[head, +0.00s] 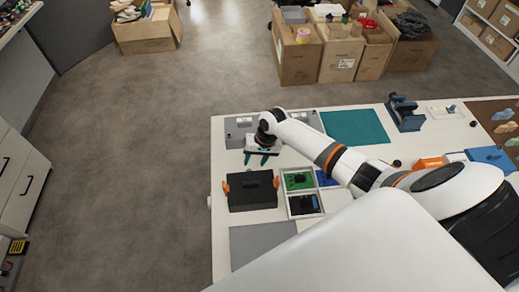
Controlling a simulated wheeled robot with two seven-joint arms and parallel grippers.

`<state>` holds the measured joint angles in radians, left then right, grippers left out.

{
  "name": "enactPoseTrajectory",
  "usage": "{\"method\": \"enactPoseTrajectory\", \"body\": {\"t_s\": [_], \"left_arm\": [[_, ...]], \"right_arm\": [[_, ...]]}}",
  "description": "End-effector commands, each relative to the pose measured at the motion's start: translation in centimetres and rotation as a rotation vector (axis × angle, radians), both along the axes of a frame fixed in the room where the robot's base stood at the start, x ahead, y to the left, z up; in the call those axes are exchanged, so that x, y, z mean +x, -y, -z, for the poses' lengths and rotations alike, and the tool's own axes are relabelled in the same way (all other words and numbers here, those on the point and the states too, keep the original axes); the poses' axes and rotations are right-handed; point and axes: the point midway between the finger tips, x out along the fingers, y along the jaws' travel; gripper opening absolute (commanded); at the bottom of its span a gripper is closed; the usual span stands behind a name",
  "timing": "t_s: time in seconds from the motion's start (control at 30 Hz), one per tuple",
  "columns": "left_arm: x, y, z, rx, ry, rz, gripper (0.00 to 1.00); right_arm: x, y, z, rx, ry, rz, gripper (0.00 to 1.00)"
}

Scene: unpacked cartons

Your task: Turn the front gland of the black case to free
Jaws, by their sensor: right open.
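The black case (252,192) sits on the white table at its left part. An orange piece (226,187) shows at its left side and another orange piece (277,182) at its right side. A small dark raised part is on its top. I cannot make out which part is the front gland, or how it is turned. My right gripper (257,161) is open, its teal fingers apart and empty. It appears just beyond the case's far edge, and I cannot tell its height or whether it touches. My left gripper is not in view.
A tray (304,215) with green and black parts stands right of the case. A grey mat (261,243) lies nearer, and a teal mat (356,126) lies farther right. A dark blue device (404,113) stands beyond. My right arm spans the table's right half.

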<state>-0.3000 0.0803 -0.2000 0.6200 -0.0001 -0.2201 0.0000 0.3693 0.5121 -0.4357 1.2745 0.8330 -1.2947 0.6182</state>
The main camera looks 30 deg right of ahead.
Motion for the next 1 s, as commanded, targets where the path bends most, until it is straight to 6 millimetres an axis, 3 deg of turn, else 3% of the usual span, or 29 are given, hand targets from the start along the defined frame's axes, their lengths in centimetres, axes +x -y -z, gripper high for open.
{"method": "enactPoseTrajectory", "body": {"t_s": [0.2, 0.37, 1.0], "left_arm": [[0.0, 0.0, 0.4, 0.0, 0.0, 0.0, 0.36], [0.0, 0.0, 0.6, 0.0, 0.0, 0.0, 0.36], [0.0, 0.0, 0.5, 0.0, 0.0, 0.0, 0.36]], "right_arm": [[-0.5, 1.1, -4.0, -0.002, 0.002, 0.0, 0.45], [-0.7, 1.5, -5.7, -0.001, 0.001, -0.001, 0.45], [-0.8, 1.6, -6.1, 0.0, -0.001, 0.0, 0.45]]}}
